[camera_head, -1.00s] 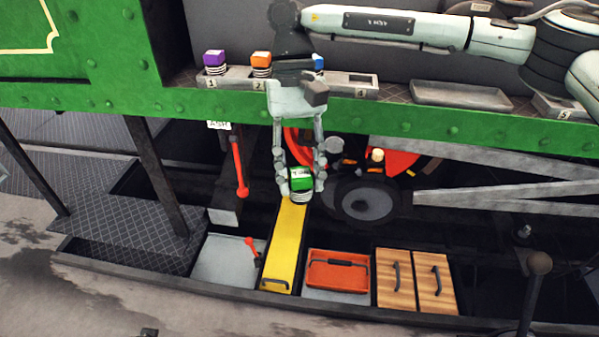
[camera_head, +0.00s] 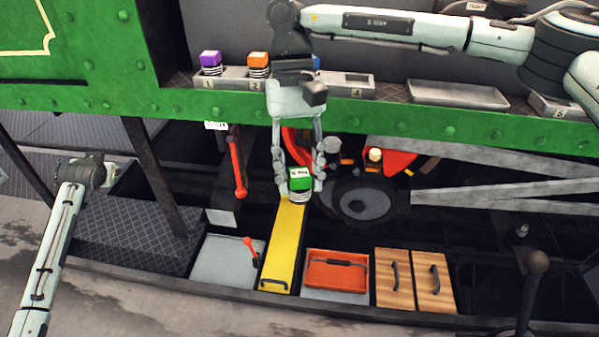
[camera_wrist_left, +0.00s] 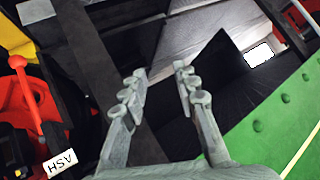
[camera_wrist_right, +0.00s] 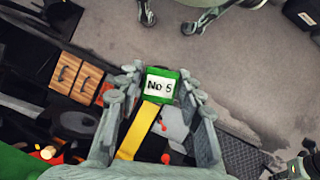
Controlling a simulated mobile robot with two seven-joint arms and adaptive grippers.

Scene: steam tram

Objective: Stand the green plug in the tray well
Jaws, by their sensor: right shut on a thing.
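The green plug (camera_head: 300,180) has a dark ribbed base and a white label, which reads "No 5" in the right wrist view (camera_wrist_right: 160,84). My right gripper (camera_head: 300,188) points down and is shut on it, holding it in front of the green beam, over the far end of the yellow lid. On the ledge behind the beam is a row of numbered grey wells, with number 4 (camera_head: 358,80) empty and number 5 (camera_head: 557,108) at the far right. My left gripper (camera_wrist_left: 160,78) is open and empty in the left wrist view; the head view shows only its arm.
A purple plug (camera_head: 210,62) and an orange plug (camera_head: 258,63) stand in wells 1 and 2. A blue one is mostly hidden behind my right gripper. A shallow grey tray (camera_head: 458,95) lies between wells 4 and 5. The green beam (camera_head: 440,127) runs below the ledge.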

